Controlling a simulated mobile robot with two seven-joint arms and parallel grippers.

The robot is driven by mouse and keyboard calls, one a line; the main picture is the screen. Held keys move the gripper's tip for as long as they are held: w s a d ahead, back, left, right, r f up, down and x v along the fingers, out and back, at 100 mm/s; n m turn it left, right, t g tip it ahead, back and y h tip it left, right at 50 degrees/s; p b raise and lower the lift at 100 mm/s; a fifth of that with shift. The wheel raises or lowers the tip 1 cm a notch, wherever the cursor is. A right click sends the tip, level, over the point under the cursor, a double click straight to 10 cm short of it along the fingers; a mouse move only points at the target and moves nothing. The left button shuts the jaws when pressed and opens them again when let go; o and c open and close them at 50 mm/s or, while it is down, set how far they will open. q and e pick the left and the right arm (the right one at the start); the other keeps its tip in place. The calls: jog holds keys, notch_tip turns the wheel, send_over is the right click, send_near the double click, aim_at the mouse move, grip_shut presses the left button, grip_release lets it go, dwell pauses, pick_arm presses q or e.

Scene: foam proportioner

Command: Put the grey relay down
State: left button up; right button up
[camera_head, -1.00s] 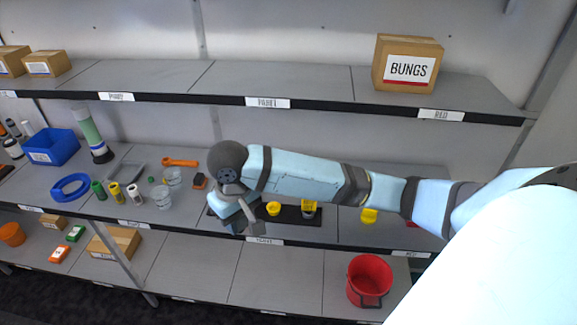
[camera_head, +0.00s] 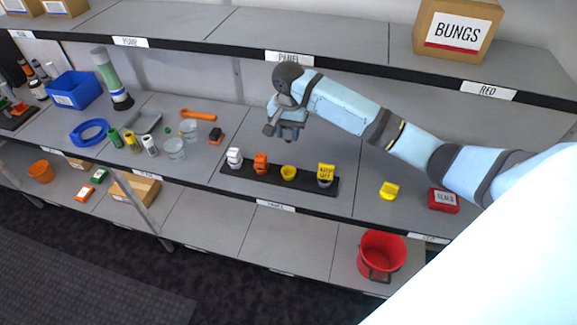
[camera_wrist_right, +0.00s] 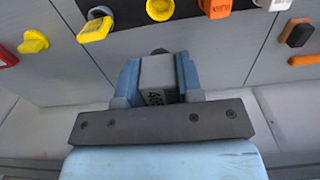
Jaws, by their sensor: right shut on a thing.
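My right gripper (camera_head: 286,134) is above the middle shelf, behind the black strip, pointing down. In the right wrist view the gripper (camera_wrist_right: 158,70) is shut on the grey relay (camera_wrist_right: 158,72), a small grey block with dark print between the two blue fingers. In the head view the relay is too small and covered to make out. The black strip (camera_head: 225,175) holds a white piece (camera_head: 234,157), an orange relay (camera_head: 261,163), a yellow round piece (camera_head: 288,173) and a piece with a yellow tag (camera_head: 326,172). My left gripper is not in view.
A yellow piece (camera_head: 389,190) and a red box (camera_head: 443,200) lie right of the strip. A black-and-orange block (camera_head: 215,135) and an orange wrench (camera_head: 198,115) lie left. Shelf around the strip is mostly bare. The upper shelf edge (camera_head: 350,65) runs above the gripper.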

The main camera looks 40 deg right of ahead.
notch_tip(320, 180, down, 14)
jog(key=shift+d+p, duration=0.1)
jog(key=shift+p, duration=0.25)
jog(key=o, duration=1)
